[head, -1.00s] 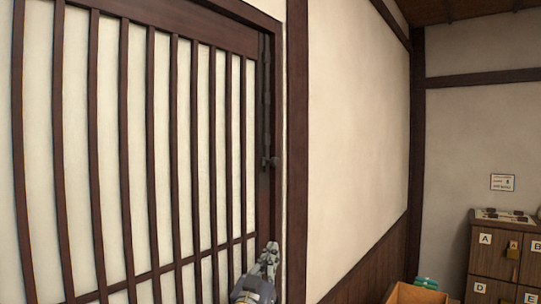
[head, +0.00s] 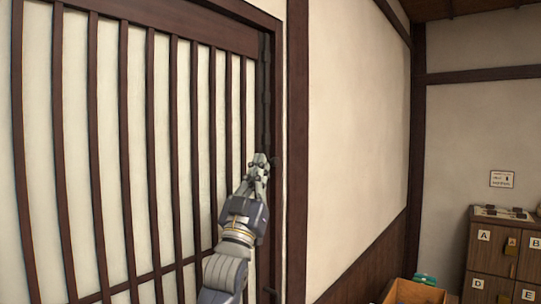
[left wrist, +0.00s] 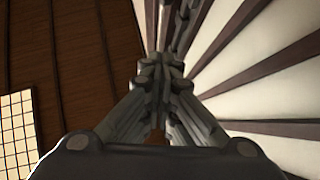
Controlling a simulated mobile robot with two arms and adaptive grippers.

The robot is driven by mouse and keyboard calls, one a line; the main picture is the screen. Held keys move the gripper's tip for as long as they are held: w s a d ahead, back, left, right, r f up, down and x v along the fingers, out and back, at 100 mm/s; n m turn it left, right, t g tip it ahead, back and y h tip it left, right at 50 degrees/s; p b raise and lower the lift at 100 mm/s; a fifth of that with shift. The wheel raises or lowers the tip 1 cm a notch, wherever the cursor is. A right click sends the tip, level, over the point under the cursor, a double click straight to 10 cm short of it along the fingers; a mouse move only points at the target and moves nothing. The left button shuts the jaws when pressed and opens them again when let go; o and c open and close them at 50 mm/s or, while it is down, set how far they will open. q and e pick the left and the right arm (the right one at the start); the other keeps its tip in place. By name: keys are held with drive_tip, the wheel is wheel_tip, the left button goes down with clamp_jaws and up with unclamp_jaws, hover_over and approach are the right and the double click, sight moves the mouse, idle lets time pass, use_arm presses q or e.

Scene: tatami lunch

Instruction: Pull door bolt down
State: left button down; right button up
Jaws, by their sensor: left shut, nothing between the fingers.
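The door bolt (head: 265,95) is a dark vertical metal bar along the right edge of the slatted door (head: 160,150). In the head view my left gripper (head: 260,158) is shut and points up, in front of the lower end of the bolt, where the knob was visible before. The fingers hide that knob, and I cannot tell whether they touch it. In the left wrist view the shut fingers (left wrist: 160,72) meet in the middle, with dark bolt parts (left wrist: 185,20) just beyond their tips. My right gripper is not in view.
A plain wall (head: 355,120) stands right of the door frame. The space before the door is otherwise clear.

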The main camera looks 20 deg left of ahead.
sight(268, 142)
use_arm(q)
drive_tip(key=p+x, duration=0.3)
drive_tip(key=x, duration=0.5)
drive_tip(key=f, duration=0.1)
drive_tip(key=w+f+p, duration=0.1)
drive_tip(key=f, duration=0.2)
drive_tip(key=shift+w, duration=0.35)
wheel_tip(268, 142, down, 3)
drive_tip(key=shift+f+b, duration=0.1)
drive_tip(key=shift+b, duration=0.75)
